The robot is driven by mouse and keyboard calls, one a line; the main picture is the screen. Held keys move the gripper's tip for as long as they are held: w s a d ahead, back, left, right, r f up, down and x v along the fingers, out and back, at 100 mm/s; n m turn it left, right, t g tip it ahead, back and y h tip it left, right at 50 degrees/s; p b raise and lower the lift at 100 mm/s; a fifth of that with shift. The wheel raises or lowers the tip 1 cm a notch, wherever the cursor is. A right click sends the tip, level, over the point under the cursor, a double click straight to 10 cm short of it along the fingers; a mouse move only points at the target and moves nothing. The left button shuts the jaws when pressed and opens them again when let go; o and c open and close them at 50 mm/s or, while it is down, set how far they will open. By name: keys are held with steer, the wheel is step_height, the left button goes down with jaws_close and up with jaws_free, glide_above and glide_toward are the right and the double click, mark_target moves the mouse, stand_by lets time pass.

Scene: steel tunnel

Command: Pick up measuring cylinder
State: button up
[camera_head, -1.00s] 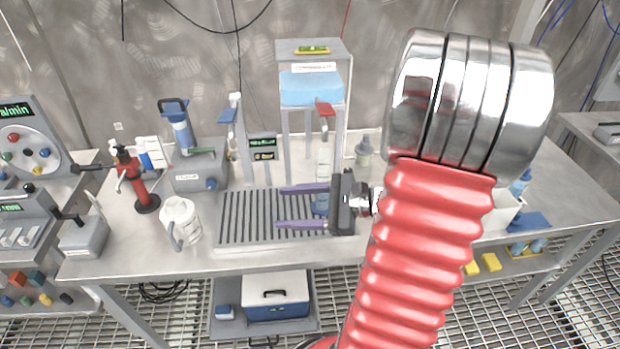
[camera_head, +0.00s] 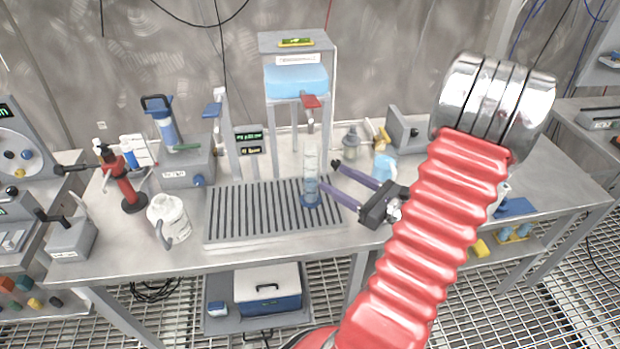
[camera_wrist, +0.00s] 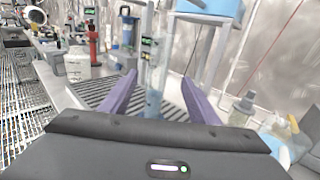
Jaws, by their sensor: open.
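The measuring cylinder (camera_head: 311,172) is clear with a blue base. It stands upright on the grey slatted drain tray (camera_head: 232,239), under the tap of a stand with a blue tank. My gripper (camera_head: 329,177) is open, with two purple fingers pointing to the left toward the cylinder from its right side. In the wrist view, the cylinder (camera_wrist: 156,75) appears between the two fingers of my gripper (camera_wrist: 158,92), beyond or near their tips. I cannot tell whether the fingers touch it.
The tank stand (camera_head: 297,82) with a red tap handle rises behind the cylinder. A white jug (camera_head: 168,220) stands left of the tray. The bench front edge is clear.

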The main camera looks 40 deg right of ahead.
mark_target(315, 167)
steer(key=shift+w+a, duration=0.15)
steer(key=shift+w, duration=1.25)
steer(key=shift+w+a, duration=0.2)
steer(key=shift+w, duration=1.15)
steer(key=shift+w+a, duration=0.15)
steer(key=shift+w, duration=1.25)
steer(key=w, duration=0.5)
steer(key=shift+a, duration=0.4)
steer(key=shift+c, duration=0.5)
steer(key=c, duration=1.1)
